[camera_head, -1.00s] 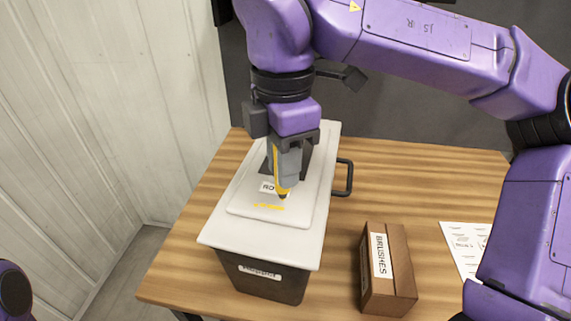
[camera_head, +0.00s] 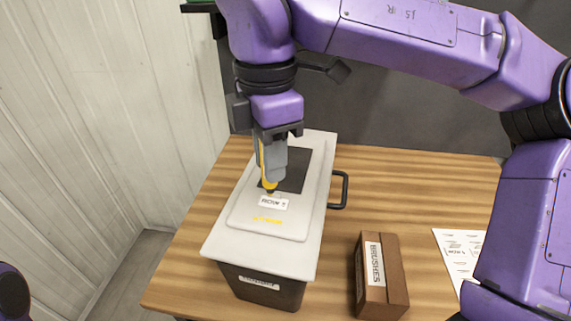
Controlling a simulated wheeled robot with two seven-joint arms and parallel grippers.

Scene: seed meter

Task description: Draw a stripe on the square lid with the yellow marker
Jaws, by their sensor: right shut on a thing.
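The white square lid (camera_head: 293,227) lies on top of a dark box with a white top. A "ROW 1" label (camera_head: 273,203) and a dark square (camera_head: 292,172) are on it. A short yellow mark (camera_head: 267,220) shows below the label. My right gripper (camera_head: 270,168) points down over the lid, shut on the yellow marker (camera_head: 268,184). The marker's dark tip is just left of the label; I cannot tell whether it touches the lid. The gripper hides most of the marker. My left gripper is not in view.
The dark box (camera_head: 262,288) has a handle (camera_head: 342,190) on its right side. A brown "BRUSHES" box (camera_head: 394,275) and a printed sheet (camera_head: 455,250) lie to the right on the wooden table (camera_head: 410,190). A pale panelled wall stands at the left.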

